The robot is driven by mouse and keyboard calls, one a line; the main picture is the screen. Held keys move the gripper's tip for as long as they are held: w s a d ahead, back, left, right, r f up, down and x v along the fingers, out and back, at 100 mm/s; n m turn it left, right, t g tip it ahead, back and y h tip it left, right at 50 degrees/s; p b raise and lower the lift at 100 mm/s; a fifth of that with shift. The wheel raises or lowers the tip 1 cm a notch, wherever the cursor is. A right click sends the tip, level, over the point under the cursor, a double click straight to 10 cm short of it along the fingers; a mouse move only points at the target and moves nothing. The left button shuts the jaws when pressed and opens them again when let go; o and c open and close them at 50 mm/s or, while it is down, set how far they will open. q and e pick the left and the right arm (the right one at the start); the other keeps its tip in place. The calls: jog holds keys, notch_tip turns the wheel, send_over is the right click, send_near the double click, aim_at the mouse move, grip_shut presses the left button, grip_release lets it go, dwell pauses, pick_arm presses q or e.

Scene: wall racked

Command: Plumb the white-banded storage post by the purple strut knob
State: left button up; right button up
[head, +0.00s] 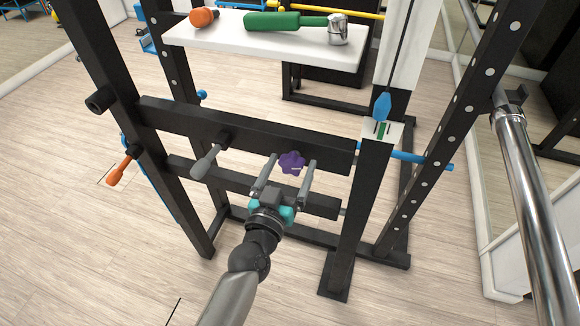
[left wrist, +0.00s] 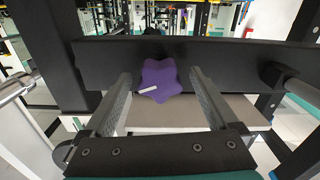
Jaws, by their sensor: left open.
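The purple strut knob (head: 292,162) is star-shaped and sits by the dark crossbars. It shows a white mark in the left wrist view (left wrist: 161,80). My left gripper (head: 291,164) is open, with one finger on each side of the knob; contact does not show. The black storage post (head: 366,190) stands to the right, with a white band (head: 396,131) at its top bearing a green mark (head: 384,130). A blue plumb bob (head: 382,106) hangs on a cord just above the mark, its tip slightly left. My right gripper is not in view.
A grey-handled lever (head: 206,160) and an orange-handled one (head: 122,168) stick out left of the knob. A white shelf (head: 270,42) above holds a green-handled mallet (head: 287,22). A chrome bar (head: 530,200) stands at right. The floor at lower left is clear.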

pick_arm(q)
jog(key=shift+c, duration=0.4)
jog(key=c, duration=1.3)
